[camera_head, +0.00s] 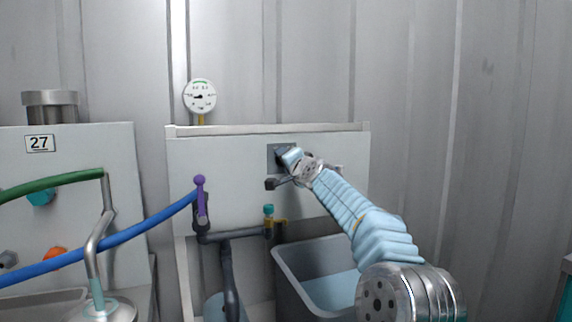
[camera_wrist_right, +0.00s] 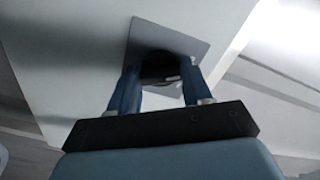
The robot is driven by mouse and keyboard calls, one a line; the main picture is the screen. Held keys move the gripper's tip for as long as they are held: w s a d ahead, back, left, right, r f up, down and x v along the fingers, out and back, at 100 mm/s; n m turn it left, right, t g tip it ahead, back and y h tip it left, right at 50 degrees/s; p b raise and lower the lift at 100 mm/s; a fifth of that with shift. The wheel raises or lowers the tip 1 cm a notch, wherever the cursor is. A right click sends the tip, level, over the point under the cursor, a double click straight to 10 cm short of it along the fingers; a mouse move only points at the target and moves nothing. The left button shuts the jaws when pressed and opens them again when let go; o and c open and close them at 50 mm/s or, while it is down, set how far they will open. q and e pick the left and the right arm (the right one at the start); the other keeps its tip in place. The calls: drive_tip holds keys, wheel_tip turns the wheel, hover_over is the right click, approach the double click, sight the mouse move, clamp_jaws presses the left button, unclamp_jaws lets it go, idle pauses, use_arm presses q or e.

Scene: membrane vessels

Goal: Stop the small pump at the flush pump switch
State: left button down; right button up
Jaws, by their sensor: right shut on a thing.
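The flush pump switch has a grey square plate (camera_head: 272,152) on the white panel, right of its middle. In the right wrist view the plate (camera_wrist_right: 192,48) shows with a dark round knob (camera_wrist_right: 159,66) at its centre. My right gripper (camera_head: 283,157) reaches the plate from the right in the head view. In the right wrist view its two blue fingers (camera_wrist_right: 158,82) stand on either side of the knob and are shut on it. The fingers hide part of the knob, and its pointing direction is hard to read. My left gripper is not in view.
A grey tub (camera_head: 290,288) stands below the panel. A round gauge (camera_head: 200,96) is above the panel. A purple-handled valve (camera_head: 201,190), a teal-topped valve (camera_head: 268,211) and a blue hose (camera_head: 120,236) are left of my arm. The wall to the right is clear.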

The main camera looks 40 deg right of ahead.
drive_tip(key=shift+f, duration=0.15)
idle(0.3)
drive_tip(key=o, duration=1.1)
drive_tip(key=shift+c, duration=0.2)
drive_tip(key=shift+s, duration=0.1)
drive_tip(key=v, duration=1.3)
drive_tip(key=shift+s, duration=0.25)
drive_tip(key=shift+a, duration=0.1)
